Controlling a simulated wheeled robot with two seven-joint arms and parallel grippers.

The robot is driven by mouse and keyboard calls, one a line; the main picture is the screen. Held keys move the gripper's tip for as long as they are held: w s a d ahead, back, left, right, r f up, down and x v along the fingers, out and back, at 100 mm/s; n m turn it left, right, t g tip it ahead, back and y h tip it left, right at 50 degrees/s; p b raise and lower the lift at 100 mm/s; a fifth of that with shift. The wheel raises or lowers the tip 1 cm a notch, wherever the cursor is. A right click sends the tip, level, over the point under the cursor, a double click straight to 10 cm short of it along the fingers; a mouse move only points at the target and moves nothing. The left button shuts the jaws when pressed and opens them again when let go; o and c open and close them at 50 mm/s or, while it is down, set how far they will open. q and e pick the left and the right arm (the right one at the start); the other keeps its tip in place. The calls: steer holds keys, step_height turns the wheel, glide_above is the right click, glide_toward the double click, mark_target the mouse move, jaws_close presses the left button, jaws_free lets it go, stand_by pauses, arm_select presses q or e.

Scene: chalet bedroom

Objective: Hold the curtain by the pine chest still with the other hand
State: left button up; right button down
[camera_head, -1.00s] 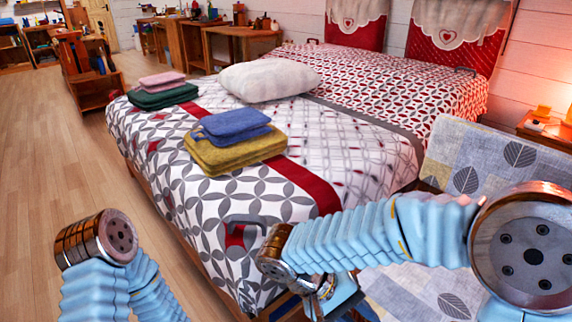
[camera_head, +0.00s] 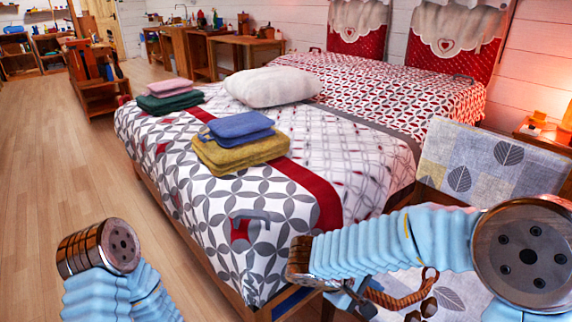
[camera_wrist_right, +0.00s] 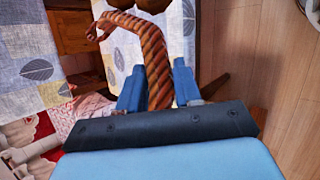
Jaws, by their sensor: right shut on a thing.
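My right gripper (camera_wrist_right: 158,88) is shut on a twisted brown rope (camera_wrist_right: 153,55), which passes between its two blue fingers. In the head view the right gripper (camera_head: 362,296) is low, at the near corner of the bed, and the rope (camera_head: 395,299) runs right from it. Pale cloth with grey leaves and yellow patches, which looks like the curtain (camera_head: 485,165), hangs at the right, partly behind my right arm. In the wrist view the leaf cloth (camera_wrist_right: 30,45) is at the left and behind the rope. My left gripper is out of view. I cannot make out a pine chest for certain.
A bed with a patterned cover (camera_head: 270,215) fills the middle. Folded blue and yellow cloths (camera_head: 240,150) and a white pillow (camera_head: 272,87) lie on it. A bedside table with a lit lamp (camera_head: 565,118) stands at the right. The wooden floor (camera_head: 60,160) at the left is clear.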

steer(key=w+d+n+t+y, duration=0.2)
steer(key=w+n+t+y, duration=0.4)
steer(key=w+n, duration=0.3)
steer(key=n, duration=0.2)
steer(key=shift+w+d+n, duration=0.3)
steer(key=shift+d+n, duration=0.1)
